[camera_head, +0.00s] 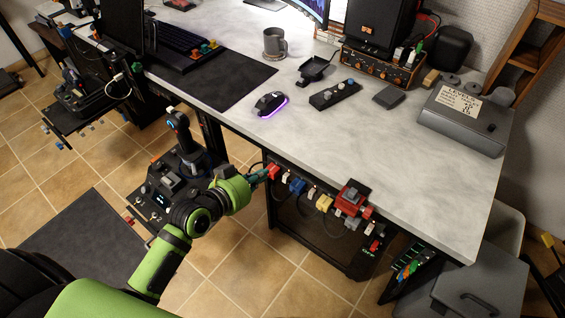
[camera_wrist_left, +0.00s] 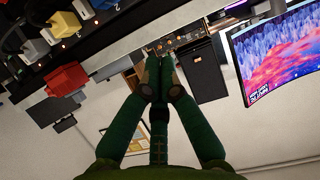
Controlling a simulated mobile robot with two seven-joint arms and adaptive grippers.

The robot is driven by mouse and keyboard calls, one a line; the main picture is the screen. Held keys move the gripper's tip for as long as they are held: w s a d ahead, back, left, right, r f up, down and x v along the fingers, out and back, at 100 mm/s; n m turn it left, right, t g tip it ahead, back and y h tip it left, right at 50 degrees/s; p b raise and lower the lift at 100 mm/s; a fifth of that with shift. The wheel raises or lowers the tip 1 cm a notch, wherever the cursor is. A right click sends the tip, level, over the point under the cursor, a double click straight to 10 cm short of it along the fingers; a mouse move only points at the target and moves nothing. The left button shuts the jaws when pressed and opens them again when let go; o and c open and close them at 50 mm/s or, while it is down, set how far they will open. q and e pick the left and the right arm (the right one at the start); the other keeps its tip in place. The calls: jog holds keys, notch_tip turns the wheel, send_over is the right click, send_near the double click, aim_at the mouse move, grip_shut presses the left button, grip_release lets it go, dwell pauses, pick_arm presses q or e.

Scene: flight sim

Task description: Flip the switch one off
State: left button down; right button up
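A row of coloured switches hangs under the desk's front edge in the head view, with a red switch (camera_head: 273,171) at its left end, then white, blue (camera_head: 297,186) and yellow (camera_head: 324,202) ones. No readable label shows which is switch one. My left gripper (camera_head: 262,175) is at the left end, close beside the red switch; contact cannot be made out. In the left wrist view my left gripper's fingertips (camera_wrist_left: 159,76) are together with nothing visible between them. A red block (camera_wrist_left: 66,79) and a yellow one (camera_wrist_left: 62,24) show to their left, clear of the fingers. My right gripper is out of view.
The grey desk (camera_head: 400,165) overhangs the switch row. A joystick panel (camera_head: 165,185) stands left of my left forearm. A mug (camera_head: 274,43), mouse (camera_head: 270,104) and grey box (camera_head: 463,120) rest on the desk.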

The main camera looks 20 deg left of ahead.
pick_arm(q)
jog(key=shift+s, duration=0.1)
send_over(288, 168)
jog(key=s+a, duration=0.1)
jog(key=s, duration=0.2)
notch_tip(288, 168, down, 4)
jog(key=shift+a+r, duration=0.1)
notch_tip(288, 168, down, 3)
jog(key=shift+s+f+b, duration=0.1)
jog(key=shift+s+b, duration=0.05)
jog(key=shift+b, duration=0.45)
jog(key=shift+f, duration=0.5)
